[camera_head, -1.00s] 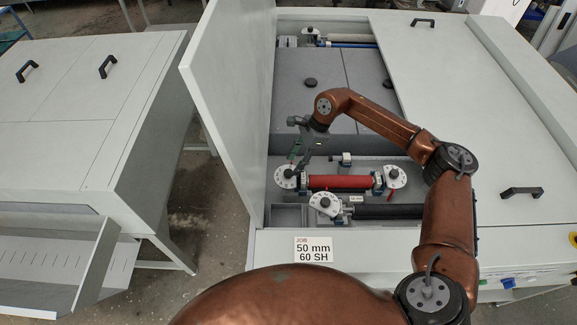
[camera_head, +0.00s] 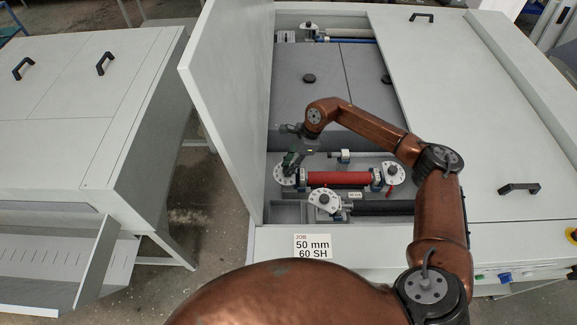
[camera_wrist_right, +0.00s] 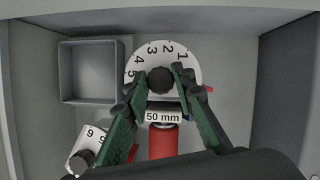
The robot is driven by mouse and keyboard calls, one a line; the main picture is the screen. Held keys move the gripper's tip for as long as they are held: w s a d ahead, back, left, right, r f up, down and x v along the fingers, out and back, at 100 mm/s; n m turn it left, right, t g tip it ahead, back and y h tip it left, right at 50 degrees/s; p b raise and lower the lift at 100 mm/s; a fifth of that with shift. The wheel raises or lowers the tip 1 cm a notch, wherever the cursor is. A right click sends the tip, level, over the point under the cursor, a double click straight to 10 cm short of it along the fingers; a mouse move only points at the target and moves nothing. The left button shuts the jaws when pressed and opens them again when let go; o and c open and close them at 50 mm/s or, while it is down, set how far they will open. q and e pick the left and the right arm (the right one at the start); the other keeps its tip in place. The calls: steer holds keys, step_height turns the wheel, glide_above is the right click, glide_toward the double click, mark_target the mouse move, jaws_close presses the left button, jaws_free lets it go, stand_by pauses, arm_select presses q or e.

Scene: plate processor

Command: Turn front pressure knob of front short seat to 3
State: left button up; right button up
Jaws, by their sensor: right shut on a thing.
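A white dial plate (camera_wrist_right: 165,50) marked 1 to 5 surrounds a round black knob (camera_wrist_right: 160,80) in the right wrist view. The 2 and 3 are near the top of the dial, and a red tip shows at its right edge. The dial also shows at the left end of the red roller (camera_head: 338,179) in the head view. My right gripper (camera_wrist_right: 158,82) has its green fingers on both sides of the knob and is shut on it. In the head view the right gripper (camera_head: 291,163) partly hides the knob. My left gripper is out of view.
A second dial (camera_head: 323,200) sits by the black roller (camera_head: 385,209) in front, and another dial (camera_head: 391,173) at the red roller's right end. An upright lid panel (camera_head: 228,85) bounds the left side. An empty square compartment (camera_wrist_right: 88,71) lies beside the gripped dial.

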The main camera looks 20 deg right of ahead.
jaws_close()
